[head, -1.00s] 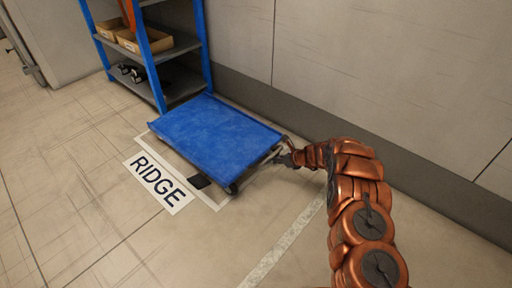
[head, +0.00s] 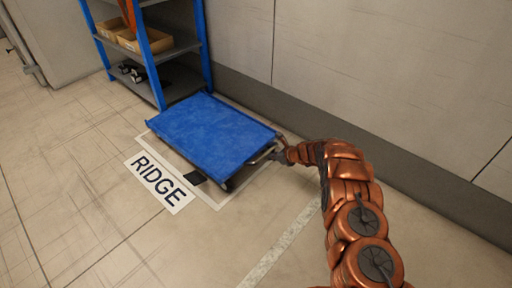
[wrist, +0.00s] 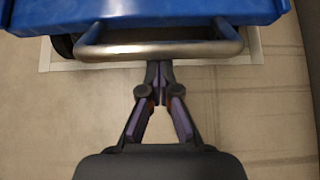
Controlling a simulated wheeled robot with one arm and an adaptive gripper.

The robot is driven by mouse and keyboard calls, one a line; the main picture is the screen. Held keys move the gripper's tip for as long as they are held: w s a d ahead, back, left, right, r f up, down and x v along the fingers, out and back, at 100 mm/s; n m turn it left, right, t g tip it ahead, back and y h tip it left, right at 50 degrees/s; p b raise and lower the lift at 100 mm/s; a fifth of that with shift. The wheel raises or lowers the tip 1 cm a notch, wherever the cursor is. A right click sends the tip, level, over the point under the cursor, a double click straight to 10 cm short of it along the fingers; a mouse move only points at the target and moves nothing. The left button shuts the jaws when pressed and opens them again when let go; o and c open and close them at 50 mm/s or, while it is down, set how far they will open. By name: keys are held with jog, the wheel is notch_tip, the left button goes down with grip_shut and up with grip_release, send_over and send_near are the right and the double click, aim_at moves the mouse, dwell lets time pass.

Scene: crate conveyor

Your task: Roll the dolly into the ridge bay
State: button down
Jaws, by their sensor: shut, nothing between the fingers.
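The blue dolly (head: 214,138) stands over the white-outlined floor bay (head: 222,203) beside the RIDGE label (head: 159,182). Its blue deck covers most of the bay, and bare floor inside the outline shows at its near end. My gripper (head: 279,157) is at the dolly's near right end. In the wrist view the dolly's metal push bar (wrist: 158,50) runs across the top, below the blue deck edge (wrist: 150,14). My gripper (wrist: 158,66) is shut and empty, its fingertips at the bar, seemingly touching it. A dark wheel (wrist: 64,46) shows at left.
A blue shelf unit (head: 148,60) with cardboard boxes (head: 136,41) stands just beyond the dolly's far end. The wall (head: 350,70) runs along the right. Open floor (head: 75,150) lies to the left.

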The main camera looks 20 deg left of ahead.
jog(key=shift+w+a+r+p, duration=0.15)
jog(key=shift+w+a+p, duration=0.15)
jog(key=shift+a, duration=0.3)
jog(key=shift+w+a, duration=0.3)
jog(key=shift+a, duration=0.35)
jog(key=s+d+b, duration=0.1)
jog(key=s+d, duration=0.3)
jog(key=d, duration=0.5)
jog(key=shift+s, duration=0.2)
dwell(0.6)
